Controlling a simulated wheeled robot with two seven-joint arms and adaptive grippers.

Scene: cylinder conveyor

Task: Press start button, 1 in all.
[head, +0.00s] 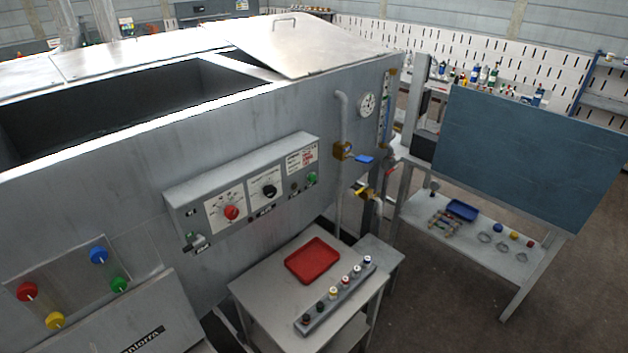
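A grey control panel (178,199) is fixed to the front wall of a large metal tank (110,190). A small green button (312,179) sits near the panel's right end, below a white label with red print. A red knob (231,212) and a black knob (269,191) sit on white dial plates to its left. A switch-like part with some green (192,237) is at the panel's lower left. The lettering is too small to read, so I cannot tell which control is marked start. Neither gripper shows.
A small table (258,292) below the panel holds a red tray (312,261) and a rack of several small capped pieces (336,296). Pipes with a blue-handled valve (362,159) stand right of the panel.

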